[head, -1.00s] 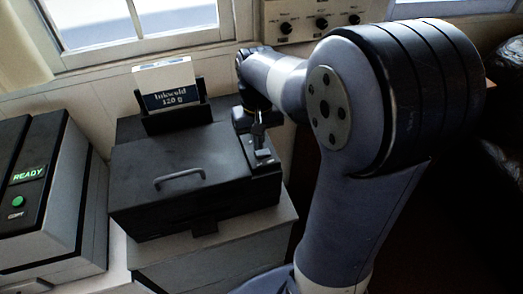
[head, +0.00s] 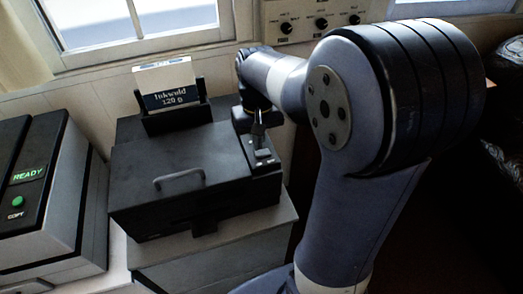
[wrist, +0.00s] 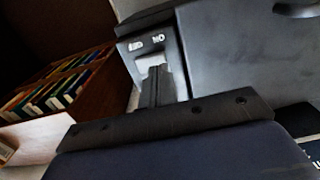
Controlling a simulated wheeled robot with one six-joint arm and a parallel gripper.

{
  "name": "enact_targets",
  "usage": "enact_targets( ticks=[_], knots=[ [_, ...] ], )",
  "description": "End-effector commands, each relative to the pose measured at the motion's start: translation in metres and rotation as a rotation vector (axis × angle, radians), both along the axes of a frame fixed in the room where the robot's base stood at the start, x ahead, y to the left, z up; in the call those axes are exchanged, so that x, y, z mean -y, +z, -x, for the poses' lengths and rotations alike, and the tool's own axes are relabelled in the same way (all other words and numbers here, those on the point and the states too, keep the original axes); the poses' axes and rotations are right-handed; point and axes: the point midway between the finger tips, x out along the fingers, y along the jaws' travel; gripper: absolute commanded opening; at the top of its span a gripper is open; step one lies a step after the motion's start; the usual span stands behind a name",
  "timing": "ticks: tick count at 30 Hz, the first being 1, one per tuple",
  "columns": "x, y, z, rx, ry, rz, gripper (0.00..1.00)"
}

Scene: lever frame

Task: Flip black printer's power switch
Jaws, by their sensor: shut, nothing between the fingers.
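The black printer (head: 190,165) stands on a light cabinet, with a grey handle on its lid and a paper holder at its back. Its power switch (head: 263,154) is a light grey piece on a dark panel at the printer's right side. In the wrist view the switch (wrist: 151,61) lies just beyond my fingertips, below ON and OFF lettering. My gripper (head: 258,138) is shut and empty, right by the switch. In the wrist view the gripper (wrist: 157,80) overlaps the switch's lower part, so I cannot tell whether they touch.
A grey and black copier (head: 45,200) with a green READY display stands at left. The paper pack (head: 170,85) stands upright behind the lid. A panel with several knobs (head: 320,22) is on the back wall. A wooden box of files (wrist: 60,85) shows in the wrist view.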

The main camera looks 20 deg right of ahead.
Motion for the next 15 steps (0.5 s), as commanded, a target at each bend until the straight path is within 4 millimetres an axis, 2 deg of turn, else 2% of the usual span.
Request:
enact_targets(
  ticks=[15],
  knots=[
    [0.0000,-0.0055,0.0000,0.000,0.000,0.000,0.00]
  ],
)
